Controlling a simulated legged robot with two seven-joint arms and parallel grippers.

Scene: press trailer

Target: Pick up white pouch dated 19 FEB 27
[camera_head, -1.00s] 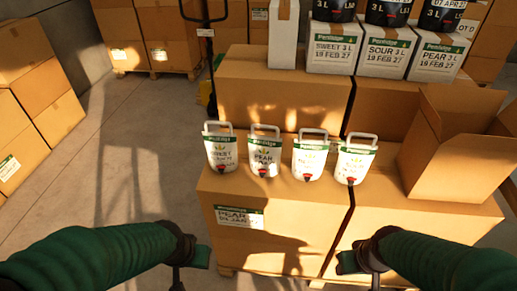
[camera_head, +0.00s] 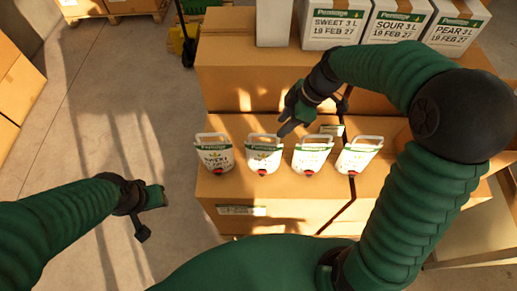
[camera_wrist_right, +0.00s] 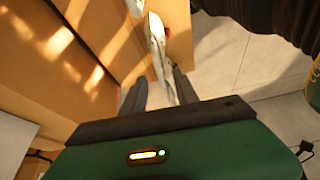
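Several white pouches with green bands, handles and red taps stand in a row on a brown carton: the far left pouch (camera_head: 214,157), second pouch (camera_head: 263,158), third pouch (camera_head: 310,158) and far right pouch (camera_head: 357,158). Their dates are too small to read. My right gripper (camera_head: 286,128) is above and behind the second pouch, pointing down. In the right wrist view its fingers (camera_wrist_right: 159,88) are apart, with a white pouch (camera_wrist_right: 158,45) seen edge-on between and beyond them; contact cannot be told. My left gripper (camera_head: 150,213) is open and empty over the floor.
White cartons (camera_head: 333,25) marked 19 FEB 27 stand on a brown box (camera_head: 225,75) behind the row. The brown carton (camera_head: 235,190) bears the pouches. An open box at the right is partly hidden by my arm. Floor (camera_head: 90,130) at left is clear.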

